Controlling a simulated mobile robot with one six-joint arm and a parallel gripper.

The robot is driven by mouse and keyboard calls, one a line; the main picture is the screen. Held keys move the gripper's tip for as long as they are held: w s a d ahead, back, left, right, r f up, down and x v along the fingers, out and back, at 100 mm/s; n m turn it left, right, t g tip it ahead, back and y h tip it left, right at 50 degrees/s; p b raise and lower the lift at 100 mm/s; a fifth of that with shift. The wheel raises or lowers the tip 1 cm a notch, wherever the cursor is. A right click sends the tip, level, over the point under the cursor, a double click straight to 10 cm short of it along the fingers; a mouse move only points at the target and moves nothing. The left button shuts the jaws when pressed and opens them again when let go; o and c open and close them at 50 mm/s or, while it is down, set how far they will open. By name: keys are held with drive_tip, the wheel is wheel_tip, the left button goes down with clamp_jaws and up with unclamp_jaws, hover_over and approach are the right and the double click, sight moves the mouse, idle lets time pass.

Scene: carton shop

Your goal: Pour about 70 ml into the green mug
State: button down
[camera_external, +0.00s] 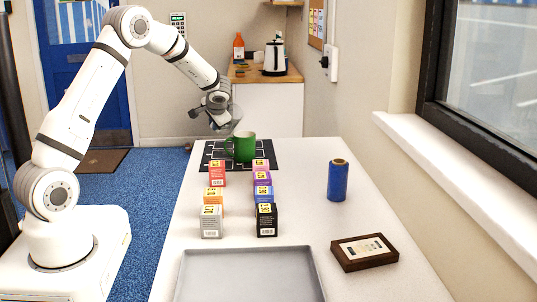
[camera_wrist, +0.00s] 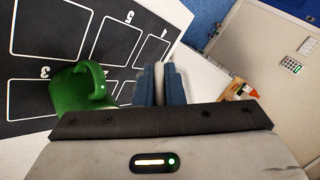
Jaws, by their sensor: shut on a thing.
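The green mug (camera_external: 243,148) stands upright on the black mat (camera_external: 211,158) at the table's far end. In the wrist view the mug (camera_wrist: 75,90) is at the left, its handle towards my gripper. My gripper (camera_external: 217,114) is above and a little left of the mug in the outside view. It is shut on a greyish, seemingly see-through vessel (camera_external: 234,116), which appears tilted over the mug. In the wrist view my gripper (camera_wrist: 159,82) has its blue-grey fingers close around a pale strip. The vessel's contents, any stream and the mug's inside cannot be made out.
Several small coloured cartons (camera_external: 264,219) stand in two rows nearer the camera. A grey tray (camera_external: 250,255), a blue cylinder (camera_external: 338,181) and a brown framed panel (camera_external: 364,252) are also on the table.

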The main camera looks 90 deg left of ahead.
drive_tip(key=f+p, duration=0.1)
drive_tip(key=s+a+f+t+h+p, duration=0.1)
drive_tip(key=shift+s+a+n+p, duration=0.1)
drive_tip(key=shift+n+p, duration=0.2)
drive_tip(key=shift+p, duration=0.1)
drive_tip(key=p, duration=0.1)
drive_tip(key=f+h+p, duration=0.1)
drive_tip(key=f+t+p, duration=0.1)
drive_tip(key=p, duration=0.1)
drive_tip(key=shift+s+a, duration=0.3)
drive_tip(key=p, duration=0.3)
drive_tip(key=shift+s+a+f+h, duration=0.1)
drive_tip(key=shift+f+h, duration=0.05)
drive_tip(key=shift+h, duration=0.25)
drive_tip(key=p, duration=0.3)
drive_tip(key=shift+s+a+f+t, duration=0.1)
drive_tip(key=shift+s+t, duration=0.05)
drive_tip(key=shift+t, duration=0.25)
drive_tip(key=shift+s+a+f+n+h+p, duration=0.1)
drive_tip(key=shift+f+n+h+p, duration=0.2)
drive_tip(key=shift+h+p, duration=0.15)
drive_tip(key=shift+s+a+f+t+p, duration=0.15)
drive_tip(key=shift+t+p, duration=0.25)
drive_tip(key=shift+p, duration=0.25)
drive_tip(key=shift+f, duration=0.1)
drive_tip(key=shift+s+a+f+h, duration=0.1)
drive_tip(key=shift+s+a+h, duration=0.05)
drive_tip(key=shift+h, duration=0.1)
